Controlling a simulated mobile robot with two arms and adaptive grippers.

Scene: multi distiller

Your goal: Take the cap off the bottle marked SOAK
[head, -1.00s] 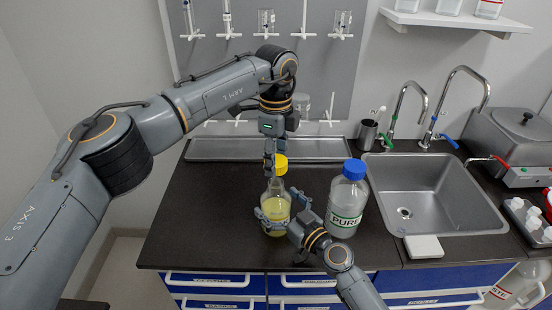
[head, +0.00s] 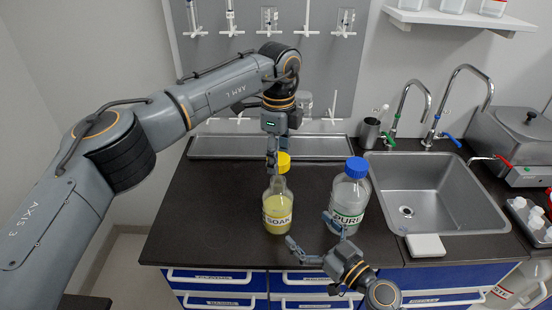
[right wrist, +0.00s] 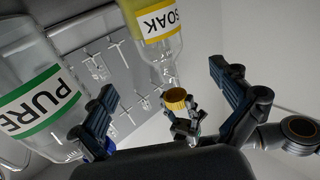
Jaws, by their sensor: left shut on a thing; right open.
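The SOAK bottle (head: 278,212) stands upright on the dark counter, clear with yellow liquid and a yellow-edged label. My left gripper (head: 272,163) is above it, shut on the yellow cap (head: 284,163). In the right wrist view, which shows the scene upside down, the cap (right wrist: 176,98) sits in the left gripper's fingers with its open side toward the bottle (right wrist: 155,35), and a small gap shows between cap and neck. My right gripper (head: 310,230) is open and empty in front of the bottle, its fingers apart from it.
The blue-capped PURE bottle (head: 348,200) stands close to the right of SOAK, near one right finger. A metal tray (head: 230,148) lies behind, below a wall rack. The sink (head: 435,190) is at the right. The counter left of SOAK is clear.

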